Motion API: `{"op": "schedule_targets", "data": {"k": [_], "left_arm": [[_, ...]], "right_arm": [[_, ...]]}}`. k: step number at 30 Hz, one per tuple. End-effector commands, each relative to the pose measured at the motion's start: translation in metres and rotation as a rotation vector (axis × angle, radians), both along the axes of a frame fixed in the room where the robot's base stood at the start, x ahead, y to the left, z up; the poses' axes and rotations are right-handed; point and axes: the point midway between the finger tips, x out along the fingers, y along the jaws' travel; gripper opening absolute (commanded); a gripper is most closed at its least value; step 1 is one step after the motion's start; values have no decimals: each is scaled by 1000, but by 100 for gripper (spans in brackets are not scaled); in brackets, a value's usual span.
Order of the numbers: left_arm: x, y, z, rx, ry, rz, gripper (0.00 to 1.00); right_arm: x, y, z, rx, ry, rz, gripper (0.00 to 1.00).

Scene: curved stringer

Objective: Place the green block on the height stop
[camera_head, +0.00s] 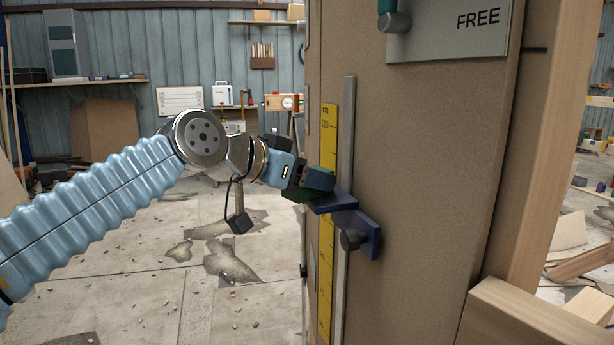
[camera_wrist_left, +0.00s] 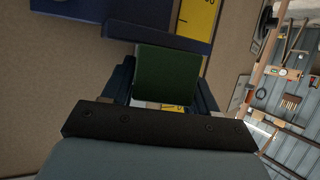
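The dark green block (camera_wrist_left: 167,72) sits between the two fingers of my left gripper (camera_wrist_left: 165,88) in the left wrist view, with a finger against each side. In the head view my left gripper (camera_head: 310,183) reaches the left end of the blue height stop (camera_head: 335,203), and the block is largely hidden by the fingers. The stop is a blue ledge with a dark knob, set on the upright panel across the yellow scale. It also shows in the left wrist view (camera_wrist_left: 160,36), just beyond the block. I cannot tell whether block and stop touch. My right gripper is out of view.
A tall brown panel (camera_head: 420,150) carries the yellow scale (camera_head: 327,150) and a grey rail (camera_head: 347,120). A plate marked FREE (camera_head: 450,35) is above. A wooden beam (camera_head: 530,315) juts out at the lower right. The floor at left is open, with rubble.

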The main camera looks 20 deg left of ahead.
Motion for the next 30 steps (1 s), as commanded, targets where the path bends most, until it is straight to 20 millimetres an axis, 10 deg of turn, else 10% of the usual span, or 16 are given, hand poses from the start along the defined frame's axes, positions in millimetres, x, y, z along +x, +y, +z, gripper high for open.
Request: {"op": "schedule_targets", "data": {"k": [14,30], "left_arm": [[0,0,7,0,0,0,77],[-92,39,45,0,-2,1,77]], "right_arm": [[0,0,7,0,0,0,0],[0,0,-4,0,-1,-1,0]]}}
